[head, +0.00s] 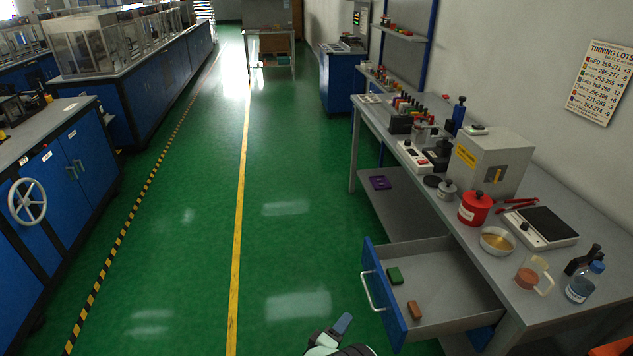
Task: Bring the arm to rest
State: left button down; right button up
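My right gripper (340,328) shows at the bottom edge of the head view, pale with a blue-grey finger pointing up and away. It is in front of the green floor, to the left of the open drawer (455,308) and apart from its handle. Only part of it shows, so I cannot tell whether its fingers are open or shut. I see nothing held in it. My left gripper is not in view.
The drawer juts from the workbench (567,262), holding a green block (394,276) and a brown block (415,310). A red pot (474,208), bowl (497,241), beaker (532,273) and blue-capped bottle (584,283) stand on top. The central green floor (290,235) is clear.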

jog(key=s+d+f+m+g+y+p, duration=0.1)
jog(key=s+d+f+m+g+y, duration=0.15)
jog(key=s+f+y, duration=0.4)
jog(key=s+d+f+m+g+y, duration=0.1)
jog(key=s+d+f+m+g, duration=0.2)
jog(key=f, duration=0.6)
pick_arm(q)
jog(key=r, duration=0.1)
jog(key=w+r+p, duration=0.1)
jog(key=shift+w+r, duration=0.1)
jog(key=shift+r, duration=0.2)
pick_arm(e)
jog(key=s+a+m+g+y, duration=0.2)
jog(key=s+m+g+y, duration=0.1)
jog(key=s, duration=1)
jog(key=s+a+f+m+g+y, duration=0.1)
jog(key=s+a+m+g+y, duration=0.1)
jog(key=s, duration=1.2)
jog(key=m+g+y, duration=0.1)
jog(key=m+g, duration=0.1)
jog(key=g, duration=0.1)
jog(key=shift+f, duration=0.25)
